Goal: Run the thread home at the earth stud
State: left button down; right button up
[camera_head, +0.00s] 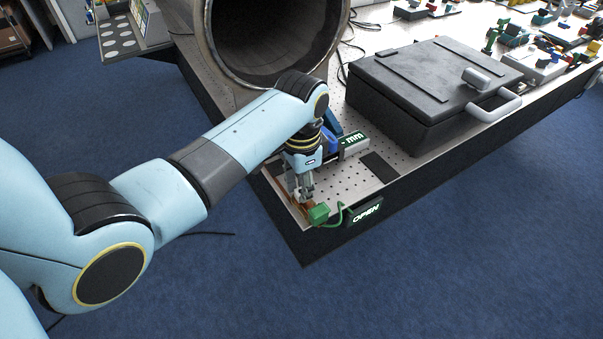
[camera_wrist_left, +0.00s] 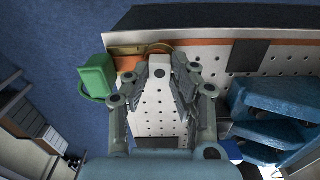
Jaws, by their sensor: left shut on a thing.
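My left gripper (camera_head: 303,195) points down at the near corner of the table, over a copper-coloured bar (camera_wrist_left: 127,50). In the left wrist view its fingers (camera_wrist_left: 163,66) are closed at the bar, on a small part that they mostly hide. I cannot make out the earth stud or its thread. A green block (camera_head: 319,213) sits beside the fingertips at the bar's end, with a green cable curving from it. The block also shows in the left wrist view (camera_wrist_left: 97,76). My right gripper is in neither view.
A black box marked OPEN (camera_head: 366,212) is on the table's front edge. A blue tool or fitting (camera_wrist_left: 275,110) stands close beside my left gripper. A big grey pipe (camera_head: 222,70) and a black lidded case (camera_head: 420,85) stand behind.

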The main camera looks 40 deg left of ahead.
pick_arm(q)
jog(key=m, duration=0.5)
jog(key=m, duration=0.6)
dwell(0.3)
jog(key=c, duration=1)
grip_release()
jog(key=shift+c, duration=0.2)
